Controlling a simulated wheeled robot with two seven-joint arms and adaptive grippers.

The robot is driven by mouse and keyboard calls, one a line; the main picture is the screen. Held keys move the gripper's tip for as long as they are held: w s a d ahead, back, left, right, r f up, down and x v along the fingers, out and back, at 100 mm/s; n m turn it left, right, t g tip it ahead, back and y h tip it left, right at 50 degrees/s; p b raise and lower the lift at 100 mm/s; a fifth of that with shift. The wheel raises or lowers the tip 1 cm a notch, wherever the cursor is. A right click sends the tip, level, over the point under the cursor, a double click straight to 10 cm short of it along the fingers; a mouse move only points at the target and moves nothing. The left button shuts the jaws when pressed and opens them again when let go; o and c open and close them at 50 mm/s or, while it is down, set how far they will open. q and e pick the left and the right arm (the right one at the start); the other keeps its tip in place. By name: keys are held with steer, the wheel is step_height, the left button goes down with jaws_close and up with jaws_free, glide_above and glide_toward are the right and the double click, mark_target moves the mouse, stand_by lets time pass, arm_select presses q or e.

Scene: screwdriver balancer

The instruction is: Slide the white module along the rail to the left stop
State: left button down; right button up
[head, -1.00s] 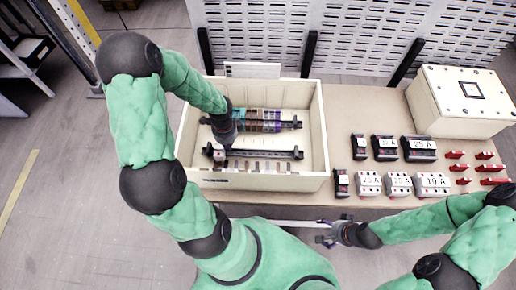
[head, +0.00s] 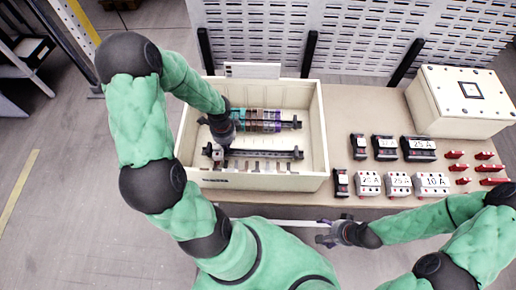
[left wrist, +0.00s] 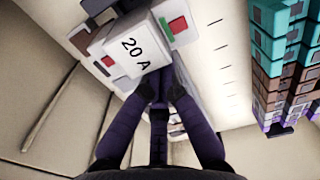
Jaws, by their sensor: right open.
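The white module (left wrist: 128,50), labelled 20 A, fills the upper left of the left wrist view, with a red block and a green patch beside it. In the head view the lower rail (head: 255,153) runs across the cream box, and the module is mostly hidden by my left gripper at the rail's left end. My left gripper (left wrist: 164,85) has its two dark fingertips close together right at the module. Whether they clasp it or only touch it is unclear. My right gripper (head: 324,231) is open and empty in front of the table edge.
The cream box (head: 322,130) has raised walls around the rails. An upper row of coloured terminal blocks (head: 262,122) stands behind the lower rail. Labelled breakers (head: 400,184) and red parts (head: 487,168) lie to the right, with a lidded enclosure (head: 450,118) behind them.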

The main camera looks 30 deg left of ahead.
arm_select(q)
steer(key=shift+s+a+p, duration=0.25)
steer(key=shift+a+p, duration=0.05)
steer(key=shift+a, duration=0.1)
stand_by(1.2)
steer(key=shift+w+d, duration=0.2)
steer(key=shift+d, duration=0.1)
stand_by(0.8)
steer(key=shift+r, duration=0.2)
steer(key=shift+r+p, duration=0.85)
steer(key=shift+p, duration=0.05)
step_height(320, 180, up, 19)
steer(key=p, duration=1.7)
steer(key=shift+w+d+r, duration=0.15)
steer(key=shift+d+r, duration=0.05)
steer(key=shift+d, duration=0.15)
stand_by(0.7)
